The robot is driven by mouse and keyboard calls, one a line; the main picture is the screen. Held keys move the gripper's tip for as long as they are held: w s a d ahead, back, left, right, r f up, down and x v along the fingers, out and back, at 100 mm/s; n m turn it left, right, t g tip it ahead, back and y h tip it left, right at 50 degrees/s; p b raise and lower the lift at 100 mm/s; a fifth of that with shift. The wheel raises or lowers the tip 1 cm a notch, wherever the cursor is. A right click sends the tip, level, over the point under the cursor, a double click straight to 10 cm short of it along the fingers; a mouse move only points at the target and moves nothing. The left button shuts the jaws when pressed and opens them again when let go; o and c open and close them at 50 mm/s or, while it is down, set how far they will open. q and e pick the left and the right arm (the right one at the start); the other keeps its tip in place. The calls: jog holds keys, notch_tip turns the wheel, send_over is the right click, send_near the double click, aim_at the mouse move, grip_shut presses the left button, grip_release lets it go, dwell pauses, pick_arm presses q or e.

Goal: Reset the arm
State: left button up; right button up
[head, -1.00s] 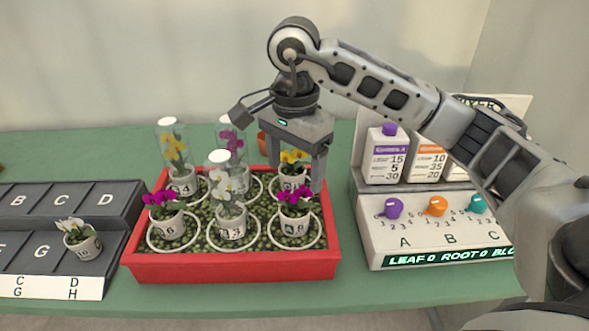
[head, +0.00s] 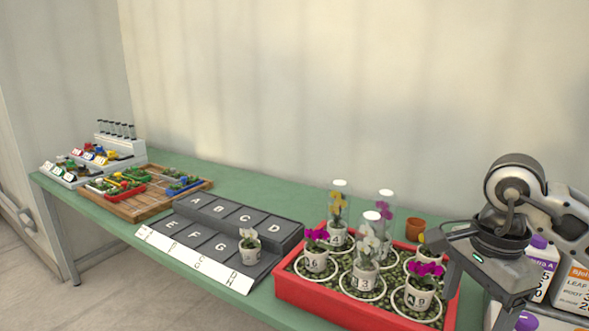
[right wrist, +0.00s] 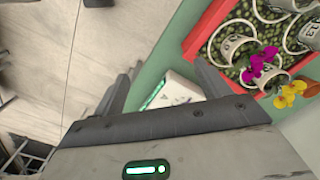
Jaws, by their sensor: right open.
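My right gripper (head: 478,292) hangs at the right of the head view, by the right end of the red tray. Its jaws are apart and empty in the right wrist view (right wrist: 168,72). The red tray (head: 340,311) holds several white numbered orchid pots on pebbles. Pot 9 (head: 419,298), with magenta flowers, stands just left of the gripper. In the right wrist view the tray rim (right wrist: 205,30) is to the right of the fingers. The yellow-flowered pot at the tray's right is mostly hidden behind the gripper. My left gripper is not in view.
The grey lettered rack (head: 285,229) holds one white-flowered pot (head: 249,246). A wooden tray (head: 130,206) and labelled stands are at the far left. The dosing bottles (head: 541,262) stand behind my right arm. Green table (head: 215,172) lies bare behind the rack.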

jog(key=s+a+f+m+g+y, duration=0.15)
jog(key=a+y, duration=0.25)
jog(key=a, duration=0.4)
jog(key=s+a+f+g+y, duration=0.2)
jog(key=s+a+f+y, duration=0.15)
jog(key=a, duration=0.45)
jog(key=a+r+m+t+y, duration=0.3)
jog(key=a+r+m+y, duration=0.3)
jog(key=a+m+y, duration=0.5)
jog(key=w+d+f+m+t+h, duration=0.3)
jog(key=d+f+m+t, duration=0.15)
jog(key=m+t, duration=0.65)
jog(key=w+d+f+m+t+h, duration=0.25)
jog(key=d+m+t, duration=0.35)
jog(key=m, duration=0.9)
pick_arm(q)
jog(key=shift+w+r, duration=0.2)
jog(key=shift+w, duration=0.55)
pick_arm(e)
jog(key=s+d+f+m+g+h, duration=0.2)
jog(key=s+f+m+h, duration=0.3)
jog(key=f, duration=0.6)
jog(key=s+d+f+m+g+h, duration=0.3)
jog(key=s+f+m, duration=0.4)
jog(key=f+m, duration=0.3)
jog(key=shift+d+f+g+h, duration=0.3)
jog(key=shift+f+g+h, duration=0.2)
jog(key=shift+h, duration=0.6)
